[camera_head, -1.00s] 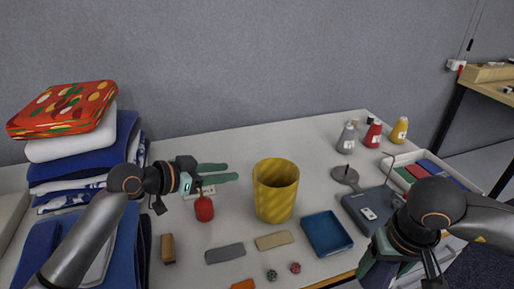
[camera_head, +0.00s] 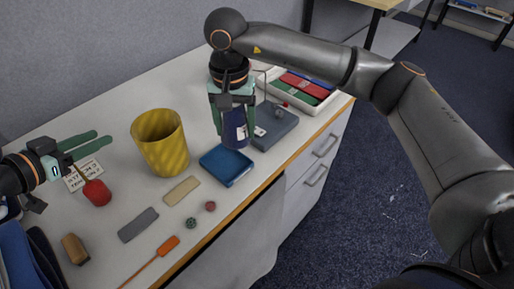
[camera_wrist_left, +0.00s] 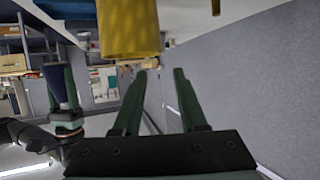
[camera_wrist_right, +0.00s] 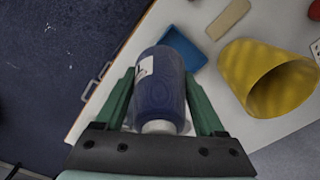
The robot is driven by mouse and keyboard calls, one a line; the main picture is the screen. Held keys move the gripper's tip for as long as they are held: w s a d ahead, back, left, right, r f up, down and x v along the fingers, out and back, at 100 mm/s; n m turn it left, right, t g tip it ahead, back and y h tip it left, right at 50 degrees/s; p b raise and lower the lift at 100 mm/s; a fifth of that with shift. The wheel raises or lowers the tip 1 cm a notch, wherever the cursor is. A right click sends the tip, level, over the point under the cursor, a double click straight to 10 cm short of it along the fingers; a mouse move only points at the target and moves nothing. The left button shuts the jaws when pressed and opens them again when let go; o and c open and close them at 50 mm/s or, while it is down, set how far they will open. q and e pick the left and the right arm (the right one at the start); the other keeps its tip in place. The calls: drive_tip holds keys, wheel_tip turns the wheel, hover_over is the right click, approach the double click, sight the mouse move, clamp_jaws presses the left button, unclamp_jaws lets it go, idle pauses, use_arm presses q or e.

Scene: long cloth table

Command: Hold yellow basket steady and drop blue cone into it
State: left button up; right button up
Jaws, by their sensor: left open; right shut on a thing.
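The yellow basket (camera_head: 160,145) stands upright on the table, and it also shows in the right wrist view (camera_wrist_right: 262,75). My left gripper (camera_head: 98,139) is open and empty. Its fingers point toward the basket from the left, with a gap between them and the wall. My right gripper (camera_head: 233,110) points down and is shut on the dark blue cone (camera_head: 236,132), which has a white label. The cone (camera_wrist_right: 160,85) hangs to the right of the basket, by the blue tray (camera_head: 226,167). I cannot tell whether the cone clears the tray.
A red thing (camera_head: 97,192) lies below my left fingers. A grey block (camera_head: 138,224), a beige block (camera_head: 182,191), small balls and an orange-handled tool (camera_head: 168,246) lie in front. A grey device (camera_head: 275,127) and a white tray (camera_head: 320,103) of coloured pieces are to the right.

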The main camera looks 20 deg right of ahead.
sight(135, 122)
use_arm(q)
drive_tip(key=x, duration=1.2)
drive_tip(key=shift+d+r, duration=0.1)
use_arm(e)
drive_tip(key=w+a+r+m+y, duration=0.1)
drive_tip(key=w+a+r+m, duration=0.5)
drive_tip(key=m, duration=0.3)
drive_tip(key=w+a+r+m+t+y, duration=0.1)
drive_tip(key=w+a+r+m, duration=0.4)
drive_tip(key=a+m, duration=0.3)
drive_tip(key=shift+w+a+r+m, duration=0.35)
drive_tip(key=shift+r+m, duration=0.15)
drive_tip(key=shift+m, duration=0.4)
use_arm(q)
drive_tip(key=shift+c, duration=0.3)
clamp_jaws()
